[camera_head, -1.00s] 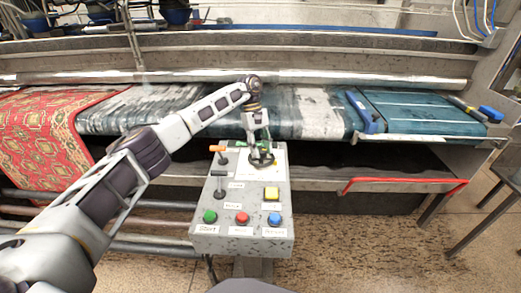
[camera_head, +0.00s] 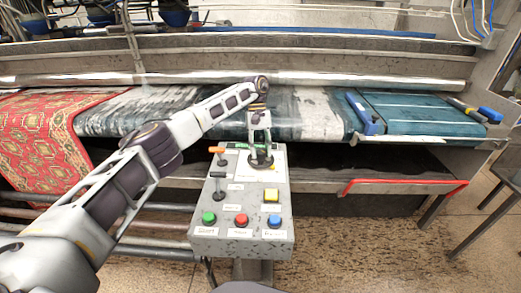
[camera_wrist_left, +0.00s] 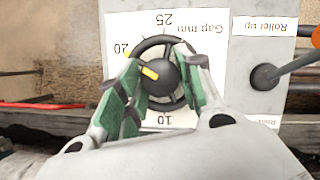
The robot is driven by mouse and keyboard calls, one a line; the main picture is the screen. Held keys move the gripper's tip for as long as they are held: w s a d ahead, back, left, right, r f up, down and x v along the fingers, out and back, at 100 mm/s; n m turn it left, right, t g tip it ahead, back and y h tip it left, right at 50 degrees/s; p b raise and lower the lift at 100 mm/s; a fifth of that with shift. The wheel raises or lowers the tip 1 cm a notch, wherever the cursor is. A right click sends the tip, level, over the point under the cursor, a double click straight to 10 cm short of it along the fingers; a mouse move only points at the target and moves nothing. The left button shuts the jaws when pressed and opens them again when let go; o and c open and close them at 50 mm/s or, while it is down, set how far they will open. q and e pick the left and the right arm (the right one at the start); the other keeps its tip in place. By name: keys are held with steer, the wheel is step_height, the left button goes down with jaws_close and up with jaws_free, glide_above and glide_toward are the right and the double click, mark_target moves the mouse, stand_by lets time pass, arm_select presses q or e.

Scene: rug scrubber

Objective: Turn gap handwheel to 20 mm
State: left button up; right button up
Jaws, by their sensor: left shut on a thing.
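The gap handwheel (camera_wrist_left: 166,40) is a dark spoked wheel on the white dial card (camera_wrist_left: 200,25) marked 25, 20 and 10. In the head view the handwheel (camera_head: 260,163) sits at the top right of the grey control box. My left gripper (camera_wrist_left: 165,78) has its green fingers on both sides of the wheel, shut on it; it also shows above the wheel in the head view (camera_head: 259,148). The fingers hide part of the rim and dial. My right gripper is not in view.
The control box (camera_head: 207,240) carries an orange-tipped lever (camera_head: 218,150), a black-handled lever (camera_head: 218,176) and green, red, blue and yellow buttons. The scrubber bed with a red rug (camera_head: 50,135) lies behind. Open floor is at the right.

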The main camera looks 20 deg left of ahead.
arm_select(q)
steer(key=o, duration=1)
steer(key=v, duration=0.7)
steer(key=shift+r, duration=0.2)
steer(key=shift+w, duration=0.1)
stand_by(0.6)
